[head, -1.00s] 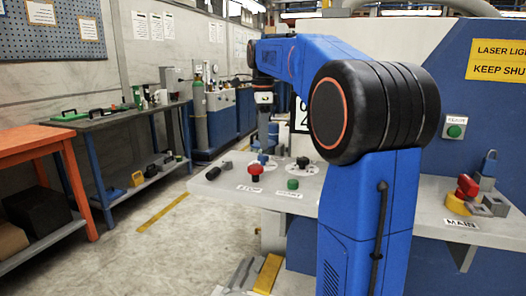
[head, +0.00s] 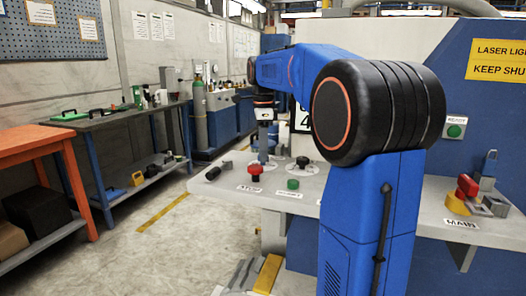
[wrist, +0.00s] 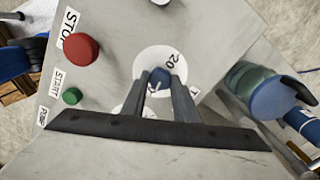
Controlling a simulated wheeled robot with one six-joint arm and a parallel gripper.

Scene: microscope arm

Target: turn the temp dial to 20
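The blue dial knob (wrist: 160,77) stands on a white round dial plate (wrist: 144,63) in the wrist view. The number 20 shows on the plate, up and right of the knob. A small white mark shows on the knob's lower side. My gripper (wrist: 161,82) is over the dial, one finger on each side of the knob and apart from each other. I cannot tell if they touch it. In the head view my gripper (head: 263,155) points down over the panel and hides most of this knob.
A red stop button (wrist: 81,51) and a green start button (wrist: 72,96) stand on the panel left of the dial. A second dial with a dark knob (head: 302,162) is close by on the right in the head view. A red-yellow main switch (head: 464,192) is further right.

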